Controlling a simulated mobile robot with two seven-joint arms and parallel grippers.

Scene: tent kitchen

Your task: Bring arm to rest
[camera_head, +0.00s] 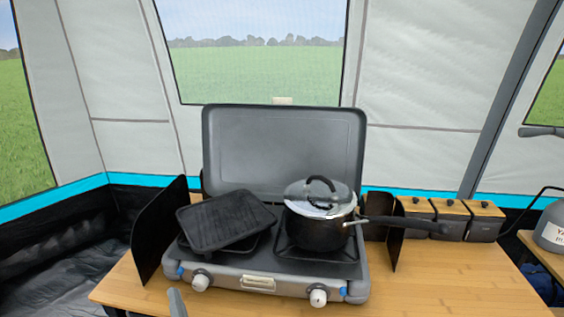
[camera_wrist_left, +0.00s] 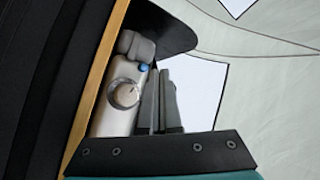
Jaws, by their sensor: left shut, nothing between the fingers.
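My left gripper (camera_head: 177,302) shows only as a grey tip at the bottom edge of the head view, in front of the stove. In the left wrist view its two dark fingers (camera_wrist_left: 159,98) lie close together, shut and empty. Beside them in that view is the stove's front panel (camera_wrist_left: 112,115) with a round knob (camera_wrist_left: 125,93). The fingers hold nothing. My right gripper is not in view.
The grey camping stove (camera_head: 229,281) stands on a wooden table (camera_head: 440,287), lid up. A black griddle plate (camera_head: 224,220) sits tilted on its left. A lidded pot (camera_head: 318,231) sits on its right, handle rightward. Wooden-lidded containers (camera_head: 451,214) and a kettle (camera_head: 552,232) are right. The front-right tabletop is clear.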

